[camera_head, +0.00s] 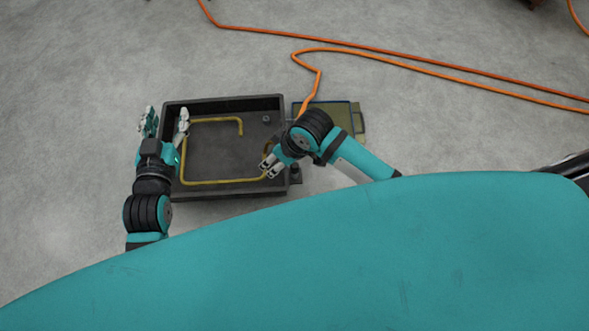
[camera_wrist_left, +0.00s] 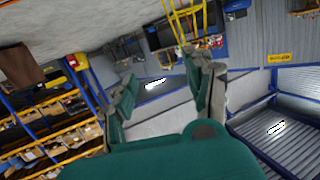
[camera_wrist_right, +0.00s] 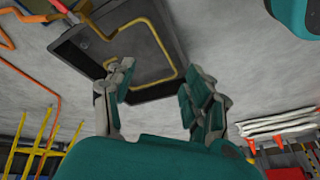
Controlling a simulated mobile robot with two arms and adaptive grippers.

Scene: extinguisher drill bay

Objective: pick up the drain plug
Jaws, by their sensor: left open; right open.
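A black rectangular tray (camera_head: 225,103) lies on the floor with a bent yellow pipe (camera_head: 212,120) inside. A small grey round piece (camera_head: 266,118) sits in its upper right corner and may be the drain plug; it is too small to be sure. It also seems to show in the right wrist view (camera_wrist_right: 84,43). My left gripper (camera_head: 166,115) is open and empty at the tray's left wall. My right gripper (camera_head: 267,169) is open over the tray's lower right part, below the grey piece. A yellow curved part (camera_head: 267,148) is partly hidden by this gripper.
A flat olive tray (camera_head: 340,115) lies right of the black tray, partly behind my right arm. A small dark block (camera_head: 295,174) stands by the black tray's right wall. An orange hose (camera_head: 400,52) crosses the grey floor. The floor left of the tray is clear.

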